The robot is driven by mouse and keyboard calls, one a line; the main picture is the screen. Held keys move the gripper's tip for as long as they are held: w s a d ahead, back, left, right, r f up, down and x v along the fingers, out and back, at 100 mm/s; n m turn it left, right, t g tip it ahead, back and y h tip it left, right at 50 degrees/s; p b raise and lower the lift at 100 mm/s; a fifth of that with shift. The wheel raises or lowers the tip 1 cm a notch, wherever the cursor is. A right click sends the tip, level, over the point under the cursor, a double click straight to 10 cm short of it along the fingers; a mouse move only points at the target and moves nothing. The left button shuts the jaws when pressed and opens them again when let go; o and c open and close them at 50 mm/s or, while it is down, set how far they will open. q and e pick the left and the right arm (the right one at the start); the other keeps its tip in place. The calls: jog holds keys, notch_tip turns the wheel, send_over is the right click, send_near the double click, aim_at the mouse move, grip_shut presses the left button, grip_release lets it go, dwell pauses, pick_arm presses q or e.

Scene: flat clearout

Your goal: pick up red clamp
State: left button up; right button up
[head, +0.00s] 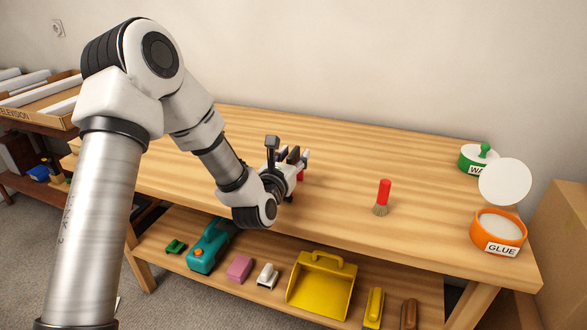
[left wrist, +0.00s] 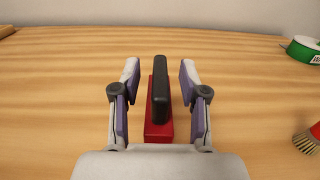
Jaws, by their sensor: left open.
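The red clamp (left wrist: 158,128) is on the wooden table (head: 330,160) in the left wrist view, with a black upper part (left wrist: 160,90) over its red body. In the head view only a bit of its red (head: 300,175) shows behind my left gripper (head: 296,158), which hides most of it. In the left wrist view my left gripper (left wrist: 158,85) is open, one finger on each side of the clamp, with a gap on both sides. My right gripper is in neither view.
A red-handled brush (head: 383,196) stands to the right on the table. The lower shelf holds a yellow dustpan (head: 320,284), a teal tool (head: 208,246) and several small things.

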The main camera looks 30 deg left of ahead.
pick_arm(q)
grip_shut()
jog(key=shift+r, duration=0.1)
